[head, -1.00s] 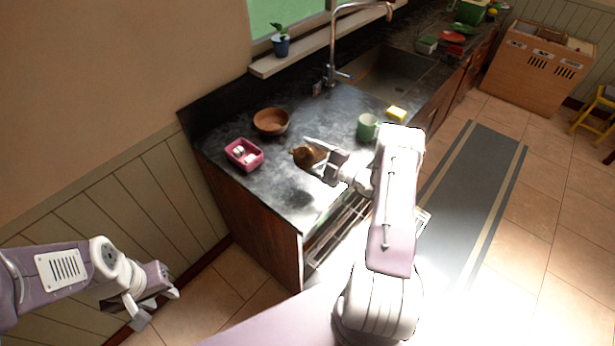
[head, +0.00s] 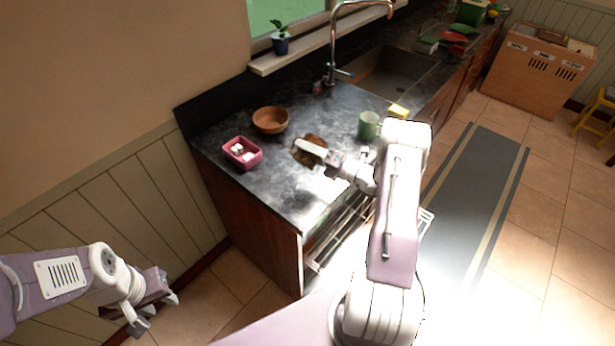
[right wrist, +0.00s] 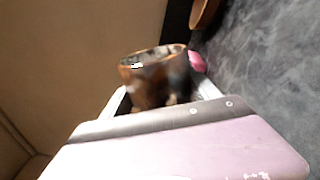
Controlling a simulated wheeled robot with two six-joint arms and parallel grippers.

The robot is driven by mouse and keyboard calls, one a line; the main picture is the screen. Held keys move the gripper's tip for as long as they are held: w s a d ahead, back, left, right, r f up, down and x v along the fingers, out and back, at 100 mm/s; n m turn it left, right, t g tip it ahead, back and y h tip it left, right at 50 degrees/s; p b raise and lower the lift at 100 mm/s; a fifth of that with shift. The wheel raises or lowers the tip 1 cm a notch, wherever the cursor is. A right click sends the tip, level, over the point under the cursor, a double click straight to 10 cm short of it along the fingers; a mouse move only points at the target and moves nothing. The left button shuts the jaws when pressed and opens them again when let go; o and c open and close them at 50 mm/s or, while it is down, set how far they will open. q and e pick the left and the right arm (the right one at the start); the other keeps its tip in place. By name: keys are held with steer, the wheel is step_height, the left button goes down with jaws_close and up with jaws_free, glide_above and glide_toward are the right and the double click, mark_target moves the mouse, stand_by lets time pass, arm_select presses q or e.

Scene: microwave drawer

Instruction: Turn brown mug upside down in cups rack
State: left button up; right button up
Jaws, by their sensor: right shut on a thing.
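The brown mug (head: 314,142) is over the dark countertop in the head view, partly hidden behind my right gripper (head: 310,150). In the right wrist view the brown mug (right wrist: 157,78) sits between the fingers of my right gripper (right wrist: 165,97), with its rim toward the top of the picture. My right gripper is shut on it. The cups rack (head: 345,225) looks to be the pulled-out wire rack below the counter's front edge, largely hidden by my right arm. My left gripper (head: 155,308) hangs over the floor at lower left, empty, with its fingers apart.
On the counter stand a green mug (head: 368,125), a terracotta bowl (head: 270,120), a pink container (head: 242,153) and a yellow sponge (head: 398,111). The faucet (head: 333,50) and sink (head: 385,75) are behind. The counter's front left part is clear.

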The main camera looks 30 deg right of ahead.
steer(key=shift+n, duration=0.5)
steer(key=n+b, duration=0.1)
steer(key=n, duration=0.1)
steer(key=n+b, duration=0.2)
steer(key=shift+f, duration=0.35)
steer(key=shift+r+n+b, duration=0.1)
steer(key=shift+n+b, duration=0.25)
steer(key=shift+n, duration=0.35)
steer(key=shift+r+n, duration=0.2)
steer(key=shift+n, duration=0.1)
steer(key=shift+r, duration=0.1)
